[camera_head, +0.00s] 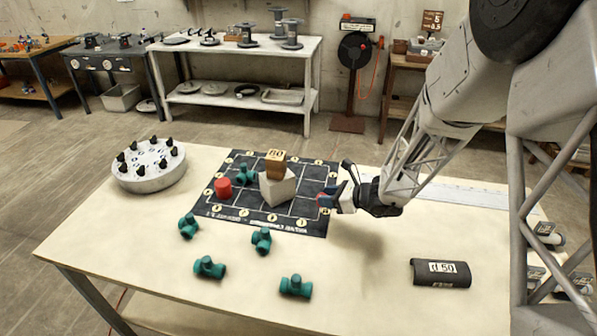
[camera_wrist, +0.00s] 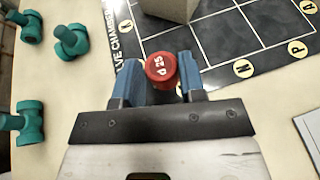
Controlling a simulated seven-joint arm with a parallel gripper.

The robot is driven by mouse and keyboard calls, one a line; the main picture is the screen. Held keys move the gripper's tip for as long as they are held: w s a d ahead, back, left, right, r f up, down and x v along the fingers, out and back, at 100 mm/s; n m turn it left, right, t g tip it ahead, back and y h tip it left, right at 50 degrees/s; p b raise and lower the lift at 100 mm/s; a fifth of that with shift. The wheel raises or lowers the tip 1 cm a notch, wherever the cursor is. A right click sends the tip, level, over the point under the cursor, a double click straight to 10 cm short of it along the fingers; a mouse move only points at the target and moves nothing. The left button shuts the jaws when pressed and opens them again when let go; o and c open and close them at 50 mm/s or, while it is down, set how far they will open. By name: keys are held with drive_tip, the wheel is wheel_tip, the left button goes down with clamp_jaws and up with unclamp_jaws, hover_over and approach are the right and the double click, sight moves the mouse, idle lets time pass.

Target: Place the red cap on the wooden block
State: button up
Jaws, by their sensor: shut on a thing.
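My gripper (camera_head: 335,197) is shut on a red cap marked "d 25", which shows between the blue fingers in the wrist view (camera_wrist: 160,68). In the head view the held red cap (camera_head: 324,201) is mostly hidden by the fingers, near the right edge of the black mat. The wooden block (camera_head: 275,160), marked with a number, sits on top of a pale grey block (camera_head: 277,188) on the mat, left of my gripper. A second red cylinder (camera_head: 223,188) stands at the left of the mat.
The black mat (camera_head: 312,215) has printed lines and round yellow marks. A round grey holder with black pegs (camera_head: 148,178) stands left. A dark curved piece (camera_head: 440,273) lies right.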

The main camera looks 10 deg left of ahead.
drive_tip(key=s+a+r, duration=0.4)
drive_tip(key=r, duration=0.4)
drive_tip(key=s+a+r, duration=0.4)
drive_tip(key=r, duration=0.5)
drive_tip(key=shift+r, duration=0.1)
hover_over(281, 156)
drive_tip(key=shift+w+a+f, duration=0.1)
drive_tip(key=shift+f, duration=0.65)
drive_tip(key=shift+f, duration=0.1)
drive_tip(key=shift+f, duration=1.65)
drive_tip(key=shift+f, duration=0.15)
drive_tip(key=o, duration=0.9)
